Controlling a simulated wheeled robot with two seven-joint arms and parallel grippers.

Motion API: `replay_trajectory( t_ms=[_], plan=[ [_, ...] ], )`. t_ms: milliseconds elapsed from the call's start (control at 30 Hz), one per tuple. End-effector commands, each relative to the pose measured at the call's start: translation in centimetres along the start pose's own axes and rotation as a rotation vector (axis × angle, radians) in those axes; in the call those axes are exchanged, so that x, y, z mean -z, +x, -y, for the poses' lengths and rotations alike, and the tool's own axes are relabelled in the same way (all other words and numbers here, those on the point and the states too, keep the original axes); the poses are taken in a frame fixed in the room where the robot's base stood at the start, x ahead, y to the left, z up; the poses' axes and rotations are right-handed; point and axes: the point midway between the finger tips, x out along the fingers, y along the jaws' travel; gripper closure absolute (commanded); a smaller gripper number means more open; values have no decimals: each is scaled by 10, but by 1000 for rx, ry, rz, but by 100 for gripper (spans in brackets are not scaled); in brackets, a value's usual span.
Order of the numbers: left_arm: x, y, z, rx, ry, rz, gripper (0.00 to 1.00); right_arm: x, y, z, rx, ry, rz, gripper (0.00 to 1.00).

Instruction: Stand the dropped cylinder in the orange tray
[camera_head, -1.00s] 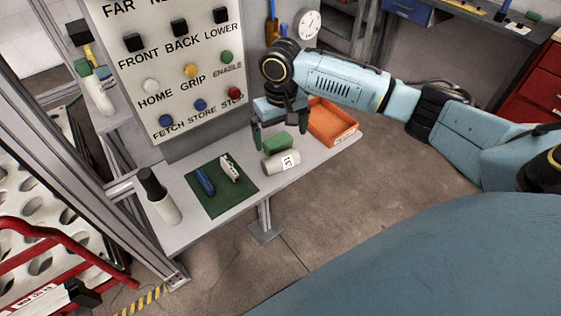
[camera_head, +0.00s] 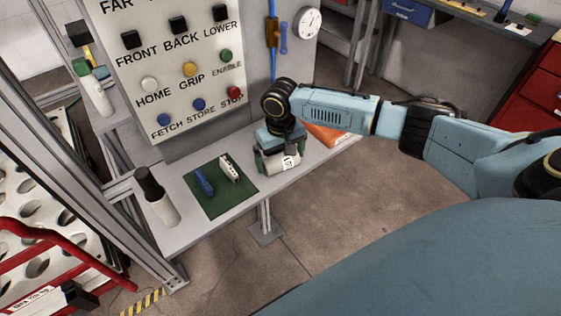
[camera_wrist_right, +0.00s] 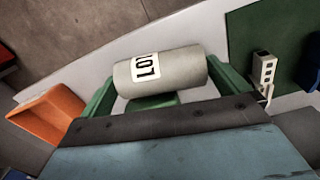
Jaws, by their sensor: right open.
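The grey cylinder (camera_head: 284,164) with a white LOT label lies on its side on the shelf. In the right wrist view the cylinder (camera_wrist_right: 160,72) lies lengthwise between the two green fingers of my right gripper (camera_wrist_right: 168,88), one finger near each end. My right gripper (camera_head: 280,155) is open and low over the shelf; small gaps at the fingers are hard to judge. A green block (camera_wrist_right: 153,100) shows between the cylinder and the palm. The orange tray (camera_head: 328,137) is just right of the gripper, partly hidden by my arm; it also shows in the wrist view (camera_wrist_right: 45,112). My left gripper is not in view.
A green mat (camera_head: 219,200) with a blue item and a white item lies left of the gripper. A white bottle with a dark top (camera_head: 160,200) stands at the shelf's left end. The button panel (camera_head: 180,75) rises behind. The shelf's front edge is close to the cylinder.

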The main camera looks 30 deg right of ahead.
Motion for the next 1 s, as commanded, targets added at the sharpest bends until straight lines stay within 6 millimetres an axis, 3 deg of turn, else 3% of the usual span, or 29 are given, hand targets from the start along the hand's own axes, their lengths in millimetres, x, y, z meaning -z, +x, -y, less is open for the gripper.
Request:
replay_trajectory(
  t_ms=[67, 400, 667, 1000],
  plan=[
    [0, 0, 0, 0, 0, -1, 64, 0, 0, 0, 0, 0, 0, 7],
    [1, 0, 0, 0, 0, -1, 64, 1, -2, 0, 1, 0, -2, 51],
    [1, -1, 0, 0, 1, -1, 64, 1, -7, 0, 1, 0, -3, 52],
    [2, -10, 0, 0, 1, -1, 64, 1, -69, 0, 2, -1, -5, 52]
  ],
)
